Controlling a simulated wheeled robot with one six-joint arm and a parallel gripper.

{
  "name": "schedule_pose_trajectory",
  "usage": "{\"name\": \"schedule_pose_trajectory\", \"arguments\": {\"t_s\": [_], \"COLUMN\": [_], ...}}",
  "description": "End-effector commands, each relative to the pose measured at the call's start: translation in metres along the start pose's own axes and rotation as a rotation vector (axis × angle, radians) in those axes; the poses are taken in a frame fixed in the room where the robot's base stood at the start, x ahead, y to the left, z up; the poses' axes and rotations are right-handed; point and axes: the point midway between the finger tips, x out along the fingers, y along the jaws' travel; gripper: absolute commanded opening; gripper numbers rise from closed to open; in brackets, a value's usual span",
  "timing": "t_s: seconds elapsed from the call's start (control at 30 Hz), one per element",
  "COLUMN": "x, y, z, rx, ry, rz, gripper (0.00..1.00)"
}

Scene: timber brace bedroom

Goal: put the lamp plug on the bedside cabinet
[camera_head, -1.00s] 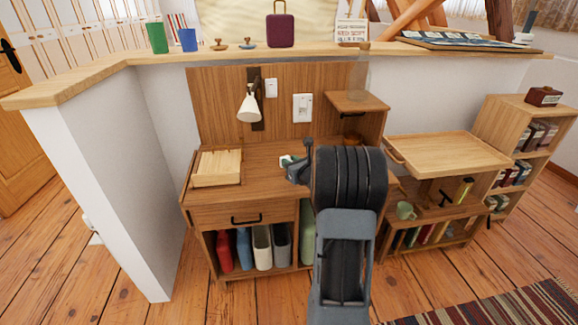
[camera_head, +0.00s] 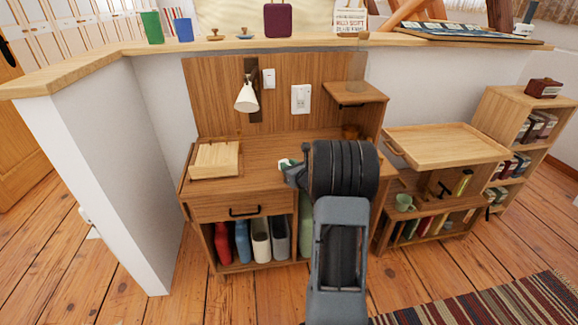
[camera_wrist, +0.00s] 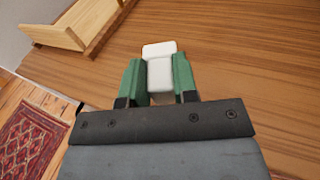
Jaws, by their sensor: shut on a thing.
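The lamp plug (camera_wrist: 158,66) is a small white block, seen in the wrist view between the green fingertips of my gripper (camera_wrist: 158,78). My gripper is shut on it. In the head view my gripper (camera_head: 289,167) is over the right part of the wooden bedside cabinet top (camera_head: 258,158), and only a little white of the plug shows there. The cabinet top also fills much of the wrist view (camera_wrist: 240,75). I cannot tell whether the plug touches the wood or hangs just above it.
A wooden box-like holder (camera_head: 215,159) stands at the cabinet's left. A white wall lamp (camera_head: 246,97) and a socket plate (camera_head: 300,98) are on the back panel. A small shelf (camera_head: 355,92) juts out at right. The middle of the top is clear.

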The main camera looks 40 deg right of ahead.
Motion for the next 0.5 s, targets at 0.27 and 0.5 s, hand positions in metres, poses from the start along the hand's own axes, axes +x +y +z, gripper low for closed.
{"name": "schedule_pose_trajectory", "arguments": {"t_s": [0.27, 0.5], "x": [0.0000, 0.0000], "y": [0.0000, 0.0000], "z": [0.0003, 0.0002], "rx": [0.000, 0.001], "ry": [0.000, 0.000], "rz": [0.000, 0.000], "gripper": [0.44, 0.57]}}
